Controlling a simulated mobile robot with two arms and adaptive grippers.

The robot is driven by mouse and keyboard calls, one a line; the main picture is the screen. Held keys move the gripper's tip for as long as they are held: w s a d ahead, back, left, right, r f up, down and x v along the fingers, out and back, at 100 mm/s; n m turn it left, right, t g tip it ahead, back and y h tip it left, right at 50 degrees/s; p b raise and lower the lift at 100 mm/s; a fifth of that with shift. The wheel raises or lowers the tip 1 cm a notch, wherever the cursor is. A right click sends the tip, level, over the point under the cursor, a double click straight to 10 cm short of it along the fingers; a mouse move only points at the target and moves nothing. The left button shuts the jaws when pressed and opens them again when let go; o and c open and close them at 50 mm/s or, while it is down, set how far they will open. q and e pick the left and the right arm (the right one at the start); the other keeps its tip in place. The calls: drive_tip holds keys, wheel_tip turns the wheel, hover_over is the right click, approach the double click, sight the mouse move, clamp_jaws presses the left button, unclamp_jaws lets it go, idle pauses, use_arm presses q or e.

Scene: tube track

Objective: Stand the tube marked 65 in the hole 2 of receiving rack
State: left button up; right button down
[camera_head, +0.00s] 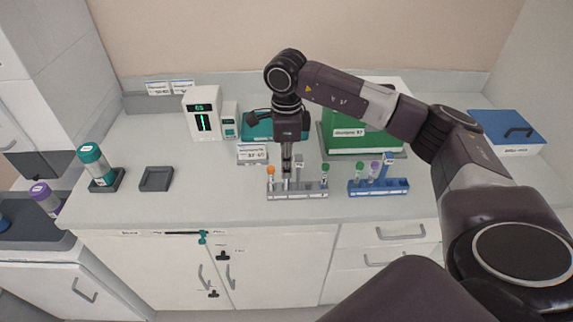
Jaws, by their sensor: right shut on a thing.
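My right gripper (287,160) reaches down from above over the left half of a grey rack (310,195). It is shut on a slim tube (287,168) that is mostly hidden by the fingers. The tube's mark cannot be read, and I cannot tell whether its foot is in a hole. The grey rack also holds an orange-capped tube (271,171) at its left end and a green-capped tube (325,169) at its right end. A blue rack (390,187) stands to the right. Neither rack's name is readable. My left gripper is not in view.
The blue rack holds a green-capped tube (358,169) and a purple-capped tube (374,168). A white device (203,122) shows 65. A green box (346,143) stands behind the racks. A grey tray (156,179) and teal-capped bottle (95,163) are left; counter between is clear.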

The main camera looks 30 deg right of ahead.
drive_tip(key=shift+f, duration=0.3)
drive_tip(key=c, duration=1.8)
unclamp_jaws()
drive_tip(key=shift+c, duration=0.2)
wheel_tip(320, 180, up, 12)
drive_tip(key=shift+r, duration=0.1)
